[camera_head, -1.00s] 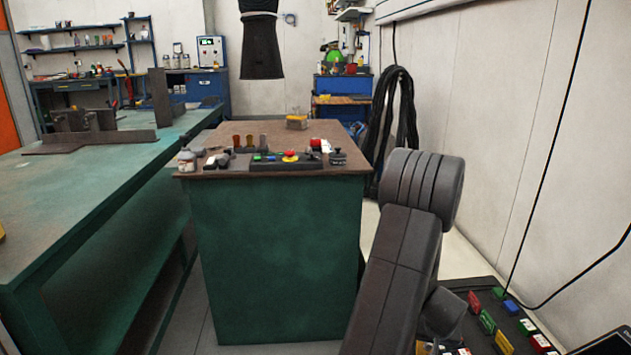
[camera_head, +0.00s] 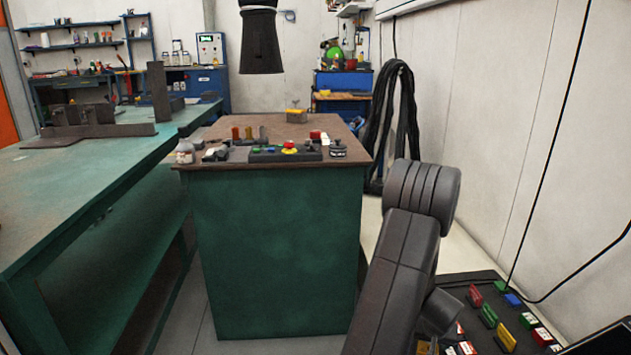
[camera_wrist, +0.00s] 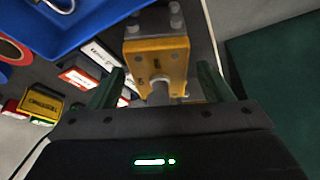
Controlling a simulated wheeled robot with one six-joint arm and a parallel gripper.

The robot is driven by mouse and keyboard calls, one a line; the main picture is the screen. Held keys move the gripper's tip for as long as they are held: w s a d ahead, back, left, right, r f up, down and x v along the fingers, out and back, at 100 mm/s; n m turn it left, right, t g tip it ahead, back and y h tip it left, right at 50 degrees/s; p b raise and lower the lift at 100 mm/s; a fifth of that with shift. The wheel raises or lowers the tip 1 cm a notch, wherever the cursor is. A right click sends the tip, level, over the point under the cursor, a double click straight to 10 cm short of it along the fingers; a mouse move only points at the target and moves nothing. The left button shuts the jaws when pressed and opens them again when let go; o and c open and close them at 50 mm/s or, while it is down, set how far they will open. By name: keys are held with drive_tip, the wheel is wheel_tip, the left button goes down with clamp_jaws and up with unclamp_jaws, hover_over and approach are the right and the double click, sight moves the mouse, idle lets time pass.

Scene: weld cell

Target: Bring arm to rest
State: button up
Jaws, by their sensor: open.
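My arm shows at the lower right in the head view, raised and bent; its gripper is hidden there. In the wrist view my gripper (camera_wrist: 158,90) is open, with a dark green finger on each side. A yellow block with a grey metal top and a short grey rod (camera_wrist: 157,62) shows between and beyond the fingers. I cannot tell whether the fingers touch it.
A dark tray (camera_head: 470,282) with several coloured blocks lies at the lower right. A blue bin (camera_wrist: 90,22) is near the gripper. A green cabinet (camera_head: 275,255) bears a control panel (camera_head: 285,155). A long green workbench (camera_head: 60,215) stands left. Black hoses (camera_head: 403,120) hang by the right wall.

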wheel_tip(320, 180, up, 10)
drive_tip(key=p, duration=0.3)
drive_tip(key=w+a+r+n+p, duration=0.1)
drive_tip(key=w+a+r+p, duration=0.2)
drive_tip(key=a+r+p, duration=0.8)
drive_tip(key=w+a+r+n+y+p, duration=0.1)
drive_tip(key=w+a+r+p, duration=0.3)
drive_tip(key=a+r+p, duration=0.6)
drive_tip(key=shift+w+a+r+n+p, duration=0.35)
drive_tip(key=shift+a+r, duration=0.6)
drive_tip(key=shift+a, duration=1.3)
drive_tip(key=shift+s, duration=0.1)
drive_tip(key=shift+s, duration=0.1)
